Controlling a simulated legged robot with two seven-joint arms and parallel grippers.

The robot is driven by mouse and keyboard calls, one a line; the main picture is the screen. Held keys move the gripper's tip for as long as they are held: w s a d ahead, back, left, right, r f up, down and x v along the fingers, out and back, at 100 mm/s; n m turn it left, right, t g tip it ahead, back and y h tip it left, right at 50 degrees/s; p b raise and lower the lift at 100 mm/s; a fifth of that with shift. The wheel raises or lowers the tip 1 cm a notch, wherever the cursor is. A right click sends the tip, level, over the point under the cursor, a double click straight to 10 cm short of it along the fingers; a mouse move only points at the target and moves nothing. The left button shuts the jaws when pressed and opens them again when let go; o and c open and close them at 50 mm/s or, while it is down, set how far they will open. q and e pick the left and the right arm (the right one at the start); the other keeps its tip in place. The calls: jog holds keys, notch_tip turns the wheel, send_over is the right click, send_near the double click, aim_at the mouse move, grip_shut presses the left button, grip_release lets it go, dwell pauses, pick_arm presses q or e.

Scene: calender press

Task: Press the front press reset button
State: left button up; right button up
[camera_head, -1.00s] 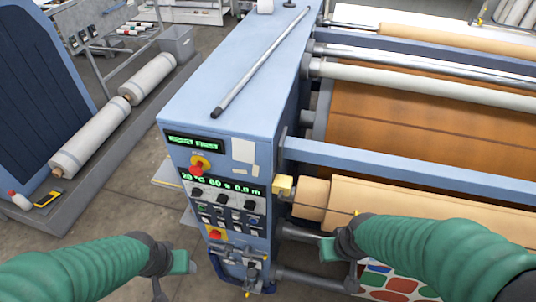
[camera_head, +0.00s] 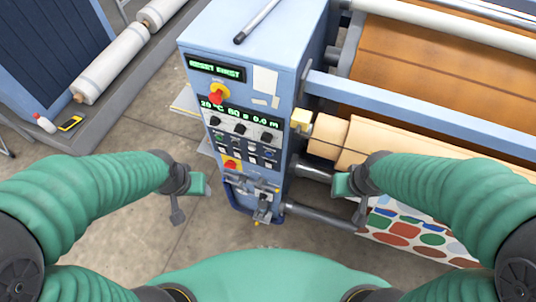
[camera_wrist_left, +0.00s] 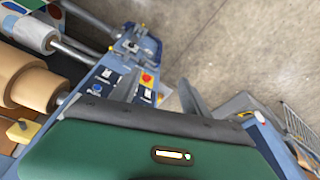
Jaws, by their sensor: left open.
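The press's front control panel (camera_head: 240,125) faces me in the head view. Its upper display reads RESET FIRST. A blue button (camera_head: 268,153) ends that row; no reset label is legible. A lower red button on yellow (camera_head: 231,164) is below. The panel also shows from above in the left wrist view (camera_wrist_left: 115,75). My left gripper (camera_head: 192,198) is open and empty, left of the panel, apart from it. My right gripper (camera_head: 350,198) is right of it, fingers apart, empty.
Pipes and brackets (camera_head: 255,193) jut from the panel's lower end. A yellow block (camera_head: 301,119) and tan roll (camera_head: 350,140) lie to the right, with patterned fabric (camera_head: 400,230) below. Bare floor (camera_head: 140,130) lies left of the press.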

pick_arm(q)
grip_shut()
dwell(1.4)
jog(key=shift+f, duration=0.1)
